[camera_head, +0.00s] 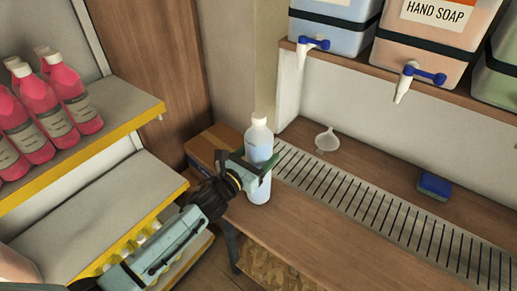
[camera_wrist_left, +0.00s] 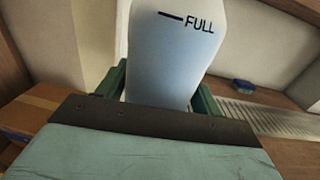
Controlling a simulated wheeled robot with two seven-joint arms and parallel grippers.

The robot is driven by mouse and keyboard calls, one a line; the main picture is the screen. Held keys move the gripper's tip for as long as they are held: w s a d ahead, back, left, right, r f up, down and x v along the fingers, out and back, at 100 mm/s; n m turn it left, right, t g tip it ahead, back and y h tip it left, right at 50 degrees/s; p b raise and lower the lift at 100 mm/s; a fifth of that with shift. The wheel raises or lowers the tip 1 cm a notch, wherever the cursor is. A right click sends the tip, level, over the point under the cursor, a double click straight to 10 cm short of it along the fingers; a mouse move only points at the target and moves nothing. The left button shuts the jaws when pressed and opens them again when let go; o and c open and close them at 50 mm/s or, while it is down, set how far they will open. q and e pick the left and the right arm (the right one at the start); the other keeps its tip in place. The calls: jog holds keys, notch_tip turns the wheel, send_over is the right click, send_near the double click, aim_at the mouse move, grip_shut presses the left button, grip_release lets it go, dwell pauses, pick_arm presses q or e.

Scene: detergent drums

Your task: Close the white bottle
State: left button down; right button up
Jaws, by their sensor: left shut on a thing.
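The white bottle (camera_head: 259,140) stands upright at the left end of the wooden counter, with bluish liquid showing through its lower part. A white top (camera_head: 259,118) shows on its neck; I cannot tell whether it is a cap. My left gripper (camera_head: 258,168) is shut around the middle of the bottle. In the left wrist view the bottle (camera_wrist_left: 172,50) fills the upper middle, marked "FULL", between the green fingers (camera_wrist_left: 162,92). Its top is outside that view. My right gripper is not in view.
A white funnel (camera_head: 327,140) and a blue sponge (camera_head: 434,186) lie on the counter, near a slotted drain grate (camera_head: 390,218). Soap drums with taps (camera_head: 410,80) stand on a shelf above. Pink bottles (camera_head: 50,110) fill a left shelf. A cardboard box (camera_head: 212,145) is behind the bottle.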

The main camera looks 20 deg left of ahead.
pick_arm(q)
jog(key=shift+r, duration=0.15)
jog(key=shift+c, duration=1.3)
grip_release()
jog(key=shift+f, duration=0.2)
jog(key=shift+r, duration=0.2)
jog(key=v, duration=1.2)
